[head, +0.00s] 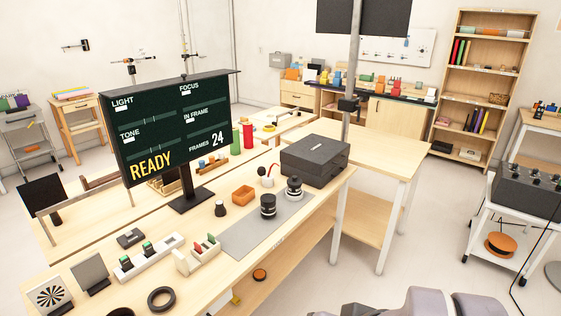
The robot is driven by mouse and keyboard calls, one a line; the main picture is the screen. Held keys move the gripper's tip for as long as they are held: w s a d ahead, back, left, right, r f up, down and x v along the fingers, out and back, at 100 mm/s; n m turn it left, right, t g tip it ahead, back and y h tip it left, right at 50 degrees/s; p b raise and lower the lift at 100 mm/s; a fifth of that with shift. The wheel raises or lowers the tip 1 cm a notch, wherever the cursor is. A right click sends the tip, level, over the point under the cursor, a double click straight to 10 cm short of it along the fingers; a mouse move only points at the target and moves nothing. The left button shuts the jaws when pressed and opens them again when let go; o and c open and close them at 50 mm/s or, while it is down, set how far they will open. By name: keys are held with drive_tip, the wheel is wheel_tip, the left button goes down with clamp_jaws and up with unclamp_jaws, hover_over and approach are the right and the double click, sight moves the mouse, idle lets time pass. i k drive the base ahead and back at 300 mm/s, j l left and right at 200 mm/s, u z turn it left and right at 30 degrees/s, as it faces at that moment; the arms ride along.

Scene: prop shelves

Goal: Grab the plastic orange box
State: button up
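A small open orange box (243,195) stands on the near wooden workbench (285,230), to the right of the monitor's base and behind the dark jars. It looks like plastic and appears empty, though its inside is small in this view. Grey rounded parts of my own body show at the bottom edge, right of the middle. My gripper is not in view, and nothing of mine touches the box.
Around the box are a black monitor (168,122), a dark case (315,158), a dark jar (268,206), another jar (294,187) and a small dark bottle (220,208). Grey mat (245,235) has bare room. A cart (490,225) stands right; open floor lies between.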

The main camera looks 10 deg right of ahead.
sight(243, 195)
drive_tip(key=i+l+z, duration=0.15)
drive_tip(key=i, duration=0.3)
drive_tip(key=i+l+z, duration=0.15)
drive_tip(key=i, duration=0.35)
drive_tip(key=i+l+z, duration=0.2)
drive_tip(key=i, duration=0.25)
drive_tip(key=i+u, duration=0.25)
drive_tip(key=u, duration=0.25)
drive_tip(key=i+u, duration=0.2)
drive_tip(key=u, duration=0.3)
drive_tip(key=i+l+u, duration=0.15)
drive_tip(key=u, duration=0.35)
drive_tip(key=i+l+u, duration=0.25)
drive_tip(key=u, duration=0.25)
drive_tip(key=i+l+u, duration=0.1)
drive_tip(key=l+u, duration=0.2)
drive_tip(key=u, duration=0.2)
